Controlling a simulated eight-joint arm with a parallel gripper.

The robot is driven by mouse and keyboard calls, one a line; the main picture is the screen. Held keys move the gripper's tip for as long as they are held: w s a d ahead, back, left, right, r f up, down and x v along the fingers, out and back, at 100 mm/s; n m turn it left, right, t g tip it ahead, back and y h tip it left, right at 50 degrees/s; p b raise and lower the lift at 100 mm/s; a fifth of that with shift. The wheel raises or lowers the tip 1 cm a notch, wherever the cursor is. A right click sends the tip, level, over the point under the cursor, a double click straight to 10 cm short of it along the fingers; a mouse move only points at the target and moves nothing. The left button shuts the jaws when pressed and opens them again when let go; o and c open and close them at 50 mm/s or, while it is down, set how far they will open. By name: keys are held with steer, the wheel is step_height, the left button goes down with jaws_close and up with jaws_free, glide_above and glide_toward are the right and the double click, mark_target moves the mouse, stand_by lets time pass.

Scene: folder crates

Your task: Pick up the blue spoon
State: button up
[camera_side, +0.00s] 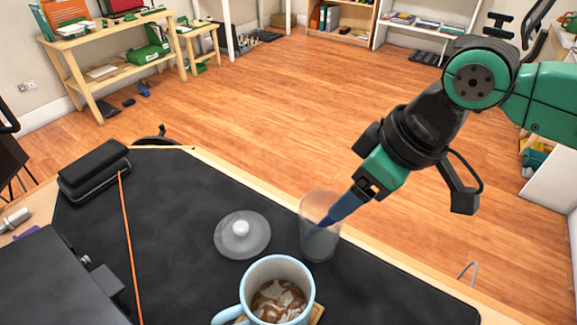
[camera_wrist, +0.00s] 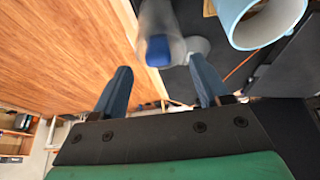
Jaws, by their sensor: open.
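A clear glass (camera_side: 319,247) stands on the black desk top near its far right edge. In the wrist view the glass (camera_wrist: 172,20) holds a blue piece (camera_wrist: 157,50), which looks like part of the blue spoon; its full shape is hidden. My gripper (camera_side: 330,216) reaches down from the upper right, its blue fingers overlapping the glass rim in the side view. Blue shows through the glass there, but I cannot tell spoon from fingertip. In the wrist view my gripper (camera_wrist: 160,66) is open, its fingers apart with the blue piece beyond and between them.
A light blue mug (camera_side: 246,297) with brown and white contents stands in front of the glass, and also shows in the wrist view (camera_wrist: 238,28). A grey lid with a white knob (camera_side: 241,236) lies left of the glass. A black case (camera_side: 94,171) sits at far left.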

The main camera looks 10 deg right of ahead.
mark_target(326, 222)
steer(key=shift+x, duration=1.75)
jaws_close()
